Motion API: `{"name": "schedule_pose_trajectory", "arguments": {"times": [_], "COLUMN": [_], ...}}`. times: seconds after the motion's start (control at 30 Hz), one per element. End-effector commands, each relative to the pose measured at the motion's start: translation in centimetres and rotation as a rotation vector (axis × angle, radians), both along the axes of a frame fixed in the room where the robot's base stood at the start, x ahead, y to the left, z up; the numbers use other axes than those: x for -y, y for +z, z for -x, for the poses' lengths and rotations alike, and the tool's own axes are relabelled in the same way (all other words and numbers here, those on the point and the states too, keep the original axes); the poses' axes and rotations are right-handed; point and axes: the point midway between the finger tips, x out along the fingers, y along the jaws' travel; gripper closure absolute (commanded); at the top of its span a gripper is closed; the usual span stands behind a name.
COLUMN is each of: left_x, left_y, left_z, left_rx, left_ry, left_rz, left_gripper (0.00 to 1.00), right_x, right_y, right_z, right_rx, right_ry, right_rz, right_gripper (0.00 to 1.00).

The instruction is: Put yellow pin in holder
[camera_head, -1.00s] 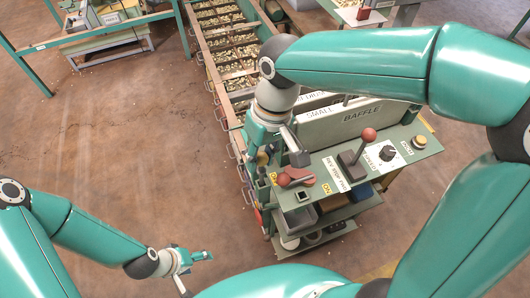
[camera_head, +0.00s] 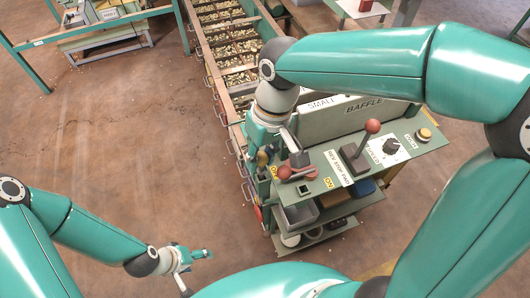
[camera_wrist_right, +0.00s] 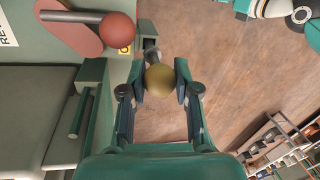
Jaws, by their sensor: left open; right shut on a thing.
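The yellow pin shows in the right wrist view as a round yellow knob (camera_wrist_right: 159,78) between the fingertips of my right gripper (camera_wrist_right: 160,90), which is shut on it. In the head view, the yellow knob (camera_head: 262,158) and right gripper (camera_head: 264,150) are at the left side of the control panel (camera_head: 410,150). The pin's shaft is mostly hidden behind the knob, and I cannot tell whether it sits in a holder. A grey metal end (camera_wrist_right: 151,55) shows just beyond the knob. My left gripper (camera_head: 203,254) is open and empty over the floor at lower left.
A red-knobbed lever (camera_wrist_right: 116,29) lies close to the right gripper's left. A taller red-knobbed lever (camera_head: 372,126) stands on the panel. The hopper row (camera_head: 222,40) runs behind. Shelves with grey bins (camera_head: 298,214) are below. The floor at left is clear.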

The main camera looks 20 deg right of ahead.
Motion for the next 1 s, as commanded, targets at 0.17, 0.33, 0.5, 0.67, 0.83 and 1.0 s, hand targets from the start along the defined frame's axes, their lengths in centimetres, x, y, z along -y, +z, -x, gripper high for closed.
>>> {"name": "schedule_pose_trajectory", "arguments": {"times": [0.17, 0.33, 0.5, 0.67, 0.83, 1.0], "left_x": [0.0, 0.0, 0.0, 0.0, 0.0, 0.0], "left_y": [-0.6, -0.9, -1.3, -1.7, -1.9, -1.9], "left_z": [0.0, 0.0, 0.0, 0.0, 0.0, 0.0], "left_rx": [0.000, 0.000, 0.000, 0.000, 0.000, 0.000], "left_ry": [0.000, 0.000, 0.000, 0.000, 0.000, 0.000], "left_rz": [0.000, 0.000, 0.000, 0.000, 0.000, 0.000], "left_gripper": [0.29, 0.29, 0.29, 0.29, 0.29, 0.29], "right_x": [0.0, 0.0, 0.0, 0.0, 0.0, 0.0], "right_y": [-0.7, -1.2, -1.7, -2.2, -2.5, -2.5], "right_z": [0.0, 0.0, 0.0, 0.0, 0.0, 0.0], "right_rx": [0.000, 0.001, 0.001, 0.000, 0.000, 0.000], "right_ry": [0.000, 0.000, 0.000, 0.000, -0.001, -0.001], "right_rz": [0.000, 0.000, 0.000, 0.000, 0.000, 0.000], "right_gripper": [1.00, 1.00, 1.00, 1.00, 1.00, 1.00]}}
